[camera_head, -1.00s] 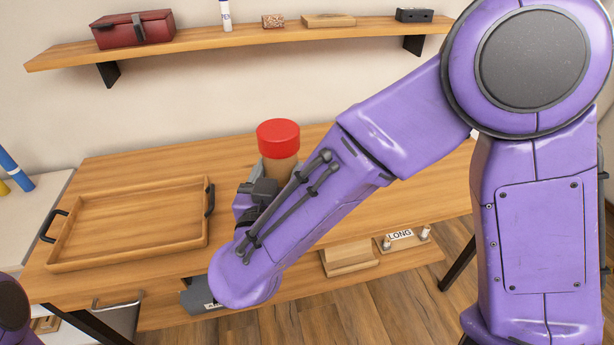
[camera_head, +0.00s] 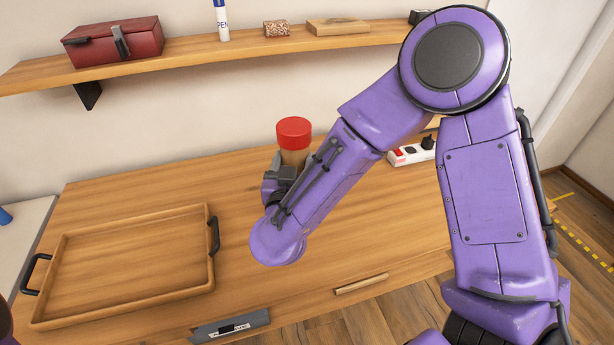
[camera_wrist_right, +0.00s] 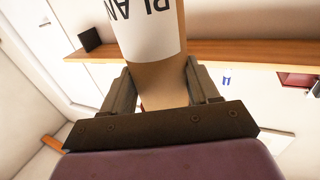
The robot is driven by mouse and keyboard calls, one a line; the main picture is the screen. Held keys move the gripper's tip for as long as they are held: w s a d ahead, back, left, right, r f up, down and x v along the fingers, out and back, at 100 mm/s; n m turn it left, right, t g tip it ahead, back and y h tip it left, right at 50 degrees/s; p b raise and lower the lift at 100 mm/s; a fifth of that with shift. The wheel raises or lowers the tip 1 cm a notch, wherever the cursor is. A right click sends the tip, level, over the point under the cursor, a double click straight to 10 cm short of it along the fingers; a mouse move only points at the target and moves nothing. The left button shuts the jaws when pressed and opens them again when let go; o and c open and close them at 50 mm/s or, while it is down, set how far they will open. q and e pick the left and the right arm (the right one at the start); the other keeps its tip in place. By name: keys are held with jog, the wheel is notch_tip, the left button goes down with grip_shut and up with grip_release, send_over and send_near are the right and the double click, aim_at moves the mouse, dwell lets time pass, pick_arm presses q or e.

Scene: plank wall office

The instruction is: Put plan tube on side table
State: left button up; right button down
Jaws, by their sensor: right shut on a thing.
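The plan tube (camera_head: 294,134) is a brown cardboard cylinder with a red cap. It stands upright above the desk in the head view, its lower part hidden by my right arm. In the right wrist view the tube (camera_wrist_right: 150,40) shows a white label reading "PLAN" between the two fingers. My right gripper (camera_head: 287,171) is shut on it; the fingers (camera_wrist_right: 162,90) press on both its sides. I cannot tell whether its lower end touches the desk. My left gripper is not in view. I cannot make out which surface is the side table.
A wooden tray (camera_head: 130,309) with black handles sits on the left of the desk (camera_head: 350,235). A power strip (camera_head: 411,154) lies at the back right.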

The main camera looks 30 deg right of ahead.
jog(key=w+d+f, duration=0.2)
jog(key=d+f, duration=0.2)
jog(key=f, duration=0.5)
jog(key=shift+w+d+p, duration=0.2)
jog(key=shift+w+p, duration=0.1)
jog(key=shift+p, duration=0.15)
jog(key=shift+s+f, duration=0.1)
jog(key=shift+f, duration=0.05)
jog(key=shift+c, duration=1.3)
grip_release()
